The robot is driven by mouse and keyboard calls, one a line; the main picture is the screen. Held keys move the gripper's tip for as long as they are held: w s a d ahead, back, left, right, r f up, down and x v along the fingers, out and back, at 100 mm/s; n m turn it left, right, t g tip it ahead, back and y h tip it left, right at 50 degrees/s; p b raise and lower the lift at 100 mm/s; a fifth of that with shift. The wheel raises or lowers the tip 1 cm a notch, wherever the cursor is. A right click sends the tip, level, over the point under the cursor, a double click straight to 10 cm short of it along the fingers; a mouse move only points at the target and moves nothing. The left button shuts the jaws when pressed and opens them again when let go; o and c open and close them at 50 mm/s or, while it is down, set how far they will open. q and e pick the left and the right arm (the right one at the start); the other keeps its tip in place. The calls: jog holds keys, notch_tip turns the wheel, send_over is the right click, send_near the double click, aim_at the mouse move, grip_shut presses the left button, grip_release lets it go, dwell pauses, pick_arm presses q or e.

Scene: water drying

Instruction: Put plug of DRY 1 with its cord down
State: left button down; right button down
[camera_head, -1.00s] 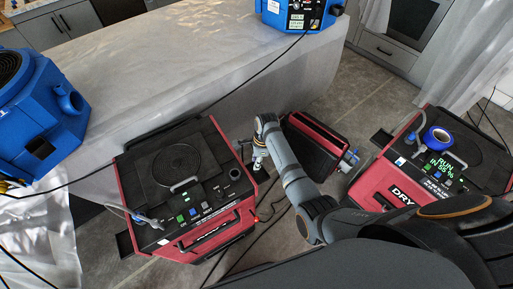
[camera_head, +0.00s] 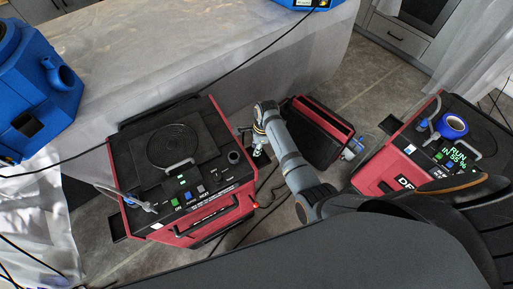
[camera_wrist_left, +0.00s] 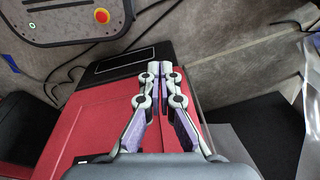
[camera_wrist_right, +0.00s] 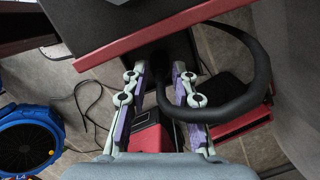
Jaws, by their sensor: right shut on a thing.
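A red dehumidifier with a black top (camera_head: 225,116) stands at centre left in the head view. Another red dehumidifier (camera_head: 372,176), lettered "DR…", stands at the right with a lit green display; I cannot read a full DRY 1 label. My right gripper (camera_head: 257,152) is low beside the left machine's right side. In the right wrist view, the right gripper (camera_wrist_right: 158,70) is shut on a dark plug (camera_wrist_right: 158,62), largely hidden between the fingers. Its thick black cord (camera_wrist_right: 262,75) loops to the right. My left gripper (camera_wrist_left: 159,68) is shut and empty above a red surface (camera_wrist_left: 95,115).
A smaller red and black case (camera_head: 312,135) stands on the floor right of my right gripper. Thin black cords (camera_head: 240,232) lie on the floor. A covered counter (camera_head: 150,65) runs behind, and a blue machine (camera_head: 30,85) stands at left.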

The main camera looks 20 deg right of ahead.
jog(key=c, duration=1.4)
grip_release()
jog(key=shift+w+a+f, duration=0.1)
jog(key=shift+f, duration=0.05)
jog(key=o, duration=0.3)
pick_arm(q)
jog(key=shift+s+a+f, duration=0.1)
jog(key=shift+s+a, duration=0.2)
jog(key=shift+s, duration=0.25)
jog(key=shift+s+a, duration=0.25)
jog(key=shift+s, duration=0.3)
jog(key=shift+w, duration=0.1)
pick_arm(e)
jog(key=shift+r, duration=0.45)
pick_arm(q)
jog(key=shift+w+d+f+b, duration=0.15)
jog(key=shift+w+f+b, duration=0.05)
jog(key=shift+f+b, duration=0.4)
pick_arm(e)
jog(key=r, duration=0.3)
jog(key=d+r, duration=0.1)
jog(key=r, duration=0.3)
jog(key=d+r, duration=0.1)
jog(key=r, duration=0.3)
jog(key=shift+r, duration=0.15)
jog(key=shift+s, duration=0.2)
